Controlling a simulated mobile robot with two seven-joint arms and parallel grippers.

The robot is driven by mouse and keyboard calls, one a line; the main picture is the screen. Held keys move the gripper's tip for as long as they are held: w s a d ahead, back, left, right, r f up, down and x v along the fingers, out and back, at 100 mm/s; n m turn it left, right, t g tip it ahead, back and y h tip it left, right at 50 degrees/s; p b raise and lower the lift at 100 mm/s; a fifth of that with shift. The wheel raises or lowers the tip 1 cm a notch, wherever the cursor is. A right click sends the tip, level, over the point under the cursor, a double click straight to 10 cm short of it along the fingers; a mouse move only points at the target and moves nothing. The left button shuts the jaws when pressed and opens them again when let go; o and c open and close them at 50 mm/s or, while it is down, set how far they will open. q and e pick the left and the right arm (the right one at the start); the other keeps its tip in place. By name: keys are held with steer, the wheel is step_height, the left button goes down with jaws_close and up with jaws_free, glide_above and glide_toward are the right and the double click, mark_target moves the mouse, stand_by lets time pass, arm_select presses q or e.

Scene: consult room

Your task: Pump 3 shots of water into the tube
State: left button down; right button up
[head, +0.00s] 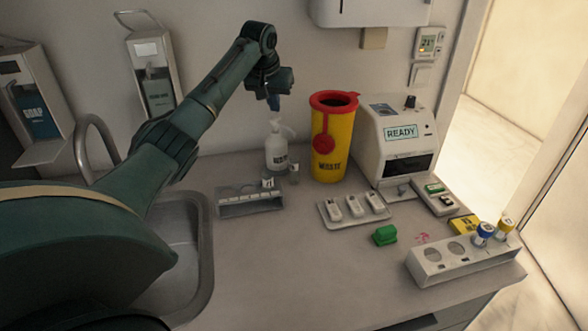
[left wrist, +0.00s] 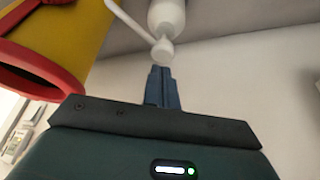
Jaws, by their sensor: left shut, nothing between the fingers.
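My left gripper (head: 273,103) is shut and empty, pointing down just above the pump head. In the left wrist view, the shut blue fingers (left wrist: 162,88) point at the pump head (left wrist: 162,50), with what looks like a small gap. A small tube (head: 294,171) stands beside the bottle, roughly below the spout; its contents cannot be made out. My right gripper is not in view.
A yellow waste bin (head: 328,150) with a red rim stands close right of the bottle. A grey rack (head: 245,208) is in front. Further right are a white READY machine (head: 372,160), a cassette tray (head: 333,220) and a tube holder (head: 440,270). A sink (head: 205,245) lies left.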

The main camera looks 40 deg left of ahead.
mark_target(275, 117)
arm_select(q)
steer(key=shift+f, duration=0.15)
steer(key=shift+f, duration=1.35)
steer(key=shift+r+p, duration=0.35)
steer(key=shift+r, duration=1)
